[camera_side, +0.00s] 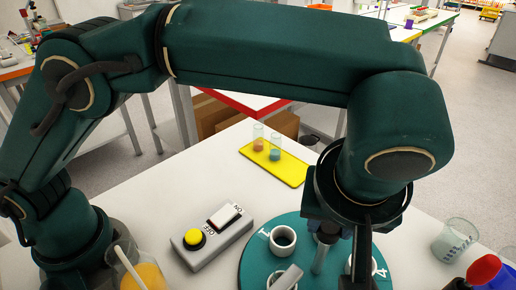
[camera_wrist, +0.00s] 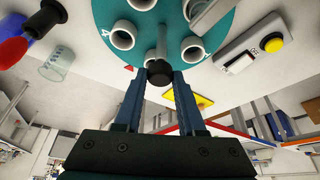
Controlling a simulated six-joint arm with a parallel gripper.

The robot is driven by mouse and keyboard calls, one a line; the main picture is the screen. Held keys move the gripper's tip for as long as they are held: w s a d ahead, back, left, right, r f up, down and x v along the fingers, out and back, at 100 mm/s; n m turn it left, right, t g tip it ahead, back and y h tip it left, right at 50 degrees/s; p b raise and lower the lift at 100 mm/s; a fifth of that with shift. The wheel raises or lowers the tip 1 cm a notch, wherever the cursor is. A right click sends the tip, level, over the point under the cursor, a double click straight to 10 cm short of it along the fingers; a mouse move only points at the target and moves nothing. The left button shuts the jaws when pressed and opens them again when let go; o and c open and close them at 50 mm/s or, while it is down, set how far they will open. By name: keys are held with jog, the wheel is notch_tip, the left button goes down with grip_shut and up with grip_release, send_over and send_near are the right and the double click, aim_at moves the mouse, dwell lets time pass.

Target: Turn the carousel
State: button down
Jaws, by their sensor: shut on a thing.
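The carousel (camera_side: 256,262) is a teal disc with numbers and several white ring-like holders, low in the side view; it also shows at the top of the wrist view (camera_wrist: 174,14). A grey upright post (camera_side: 321,254) stands on the disc. In the wrist view the post ends in a dark round knob (camera_wrist: 160,73). My gripper (camera_wrist: 158,80) has its two fingers on either side of this knob and is shut on it. In the side view my gripper (camera_side: 340,236) hides part of the disc and holders.
A grey control box (camera_side: 212,240) with a yellow button and an ON/OFF switch sits left of the carousel. A yellow tray (camera_side: 274,167) with two small vials lies behind. A glass beaker (camera_side: 456,240) and a red-and-blue object (camera_side: 486,268) stand at right. An orange-filled beaker (camera_side: 148,276) is at lower left.

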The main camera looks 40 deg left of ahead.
jog(key=shift+n+y, duration=0.3)
jog(key=shift+n, duration=0.3)
jog(key=shift+n+g, duration=0.4)
jog(key=shift+n, duration=0.2)
jog(key=c, duration=0.5)
grip_release()
jog(key=shift+d, duration=0.1)
jog(key=shift+m, duration=0.3)
